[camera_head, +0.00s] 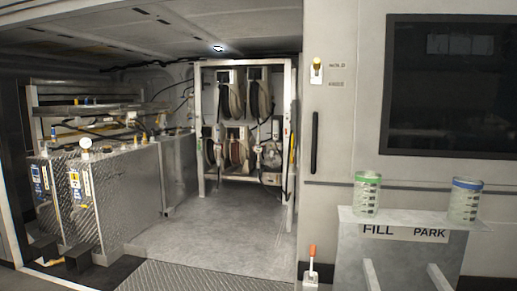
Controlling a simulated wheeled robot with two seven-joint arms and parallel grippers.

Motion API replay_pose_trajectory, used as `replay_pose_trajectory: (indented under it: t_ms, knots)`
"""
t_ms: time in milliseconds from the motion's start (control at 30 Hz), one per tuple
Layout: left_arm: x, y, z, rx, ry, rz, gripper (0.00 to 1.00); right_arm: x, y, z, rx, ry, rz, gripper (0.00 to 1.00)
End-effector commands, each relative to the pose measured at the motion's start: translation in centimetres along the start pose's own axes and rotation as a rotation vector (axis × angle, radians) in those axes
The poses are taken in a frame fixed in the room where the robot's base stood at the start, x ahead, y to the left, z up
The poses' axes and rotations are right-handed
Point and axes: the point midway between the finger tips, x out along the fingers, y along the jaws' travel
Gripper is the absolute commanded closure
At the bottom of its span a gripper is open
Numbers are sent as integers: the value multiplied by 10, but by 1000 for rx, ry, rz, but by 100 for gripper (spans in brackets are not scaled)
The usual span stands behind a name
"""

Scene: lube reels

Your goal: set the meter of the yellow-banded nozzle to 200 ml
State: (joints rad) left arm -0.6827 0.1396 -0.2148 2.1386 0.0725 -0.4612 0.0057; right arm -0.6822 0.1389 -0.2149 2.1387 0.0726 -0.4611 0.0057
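The reel rack (198,120) stands at the back of the open bay, with several hose reels in two rows. Pale nozzle-like shapes (272,154) hang among the lower reels, too small to tell their bands or any meter reading. A thin yellow item (292,148) shows at the rack's right post; I cannot tell whether it belongs to a nozzle. I cannot make out a yellow-banded nozzle for certain. Neither of my grippers is in view.
A grey stand (400,254) marked FILL and PARK holds a green-rimmed jar (366,198) and a blue-rimmed jar (465,204). An orange-handled lever (312,252) stands by the doorway. Metal tanks (120,190) line the bay's left. The bay floor (225,222) is clear.

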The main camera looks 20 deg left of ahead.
Motion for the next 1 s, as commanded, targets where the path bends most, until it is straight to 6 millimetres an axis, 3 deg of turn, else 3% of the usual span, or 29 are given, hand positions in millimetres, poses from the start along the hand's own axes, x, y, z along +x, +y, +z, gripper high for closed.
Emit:
replay_pose_trajectory:
  t_ms: [33,100,133,1000]
  knots:
    - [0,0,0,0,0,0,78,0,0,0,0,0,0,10]
    - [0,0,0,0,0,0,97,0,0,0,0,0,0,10]
    - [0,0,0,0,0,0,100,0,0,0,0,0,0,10]
    - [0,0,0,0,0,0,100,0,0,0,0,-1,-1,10]
